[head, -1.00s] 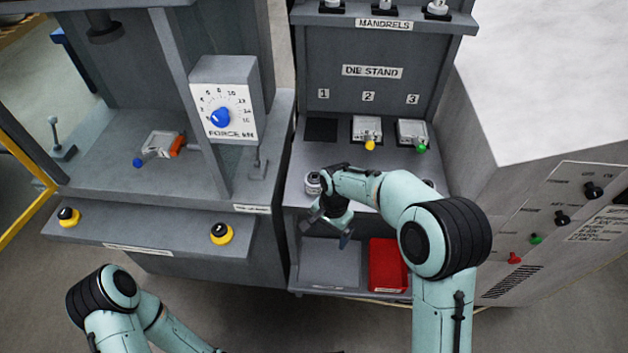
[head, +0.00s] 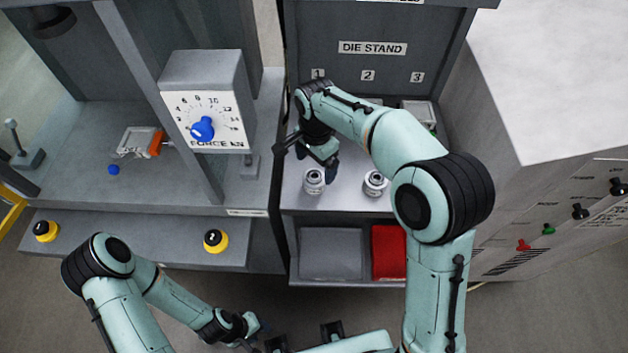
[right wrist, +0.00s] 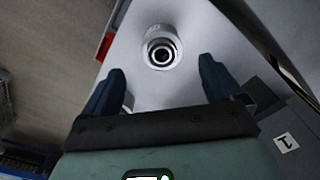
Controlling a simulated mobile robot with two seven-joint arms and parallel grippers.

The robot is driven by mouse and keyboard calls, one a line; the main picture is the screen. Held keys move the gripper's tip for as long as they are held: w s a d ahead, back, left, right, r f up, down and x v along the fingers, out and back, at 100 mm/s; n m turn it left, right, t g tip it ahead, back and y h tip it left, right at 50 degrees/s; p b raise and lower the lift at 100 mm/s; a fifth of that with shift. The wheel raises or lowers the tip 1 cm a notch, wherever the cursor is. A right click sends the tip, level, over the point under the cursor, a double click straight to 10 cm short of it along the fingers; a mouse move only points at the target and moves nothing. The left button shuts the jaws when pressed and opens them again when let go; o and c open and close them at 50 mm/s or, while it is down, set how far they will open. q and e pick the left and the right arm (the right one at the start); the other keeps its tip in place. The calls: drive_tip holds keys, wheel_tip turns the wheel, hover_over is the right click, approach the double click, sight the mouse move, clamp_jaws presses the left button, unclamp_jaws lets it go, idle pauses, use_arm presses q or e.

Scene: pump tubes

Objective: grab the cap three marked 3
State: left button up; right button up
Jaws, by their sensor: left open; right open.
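Two silver round caps stand on the die stand's ledge in the head view: a left one (head: 314,181) and a right one (head: 375,183). I cannot read a 3 on either; my right arm hides the ledge further right. My right gripper (head: 308,163) is open and empty, just behind and above the left cap. In the right wrist view a silver cap (right wrist: 160,52) with a dark central hole lies beyond and between the open fingertips (right wrist: 162,72), with faint unreadable marks. My left gripper (head: 258,330) is low at the bottom edge, partly hidden and away from the caps.
The die stand (head: 372,48) has positions labelled 1, 2 and 3, partly covered by my right arm. A grey tray (head: 330,255) and a red bin (head: 388,252) sit below the ledge. The press with its force dial (head: 203,122) stands left; a white-topped cabinet (head: 560,80) stands right.

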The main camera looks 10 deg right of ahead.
sight(315, 176)
wheel_tip(315, 176, down, 3)
drive_tip(key=shift+w+f, duration=0.1)
wheel_tip(315, 176, down, 5)
drive_tip(key=shift+a, duration=0.1)
drive_tip(key=c, duration=1.3)
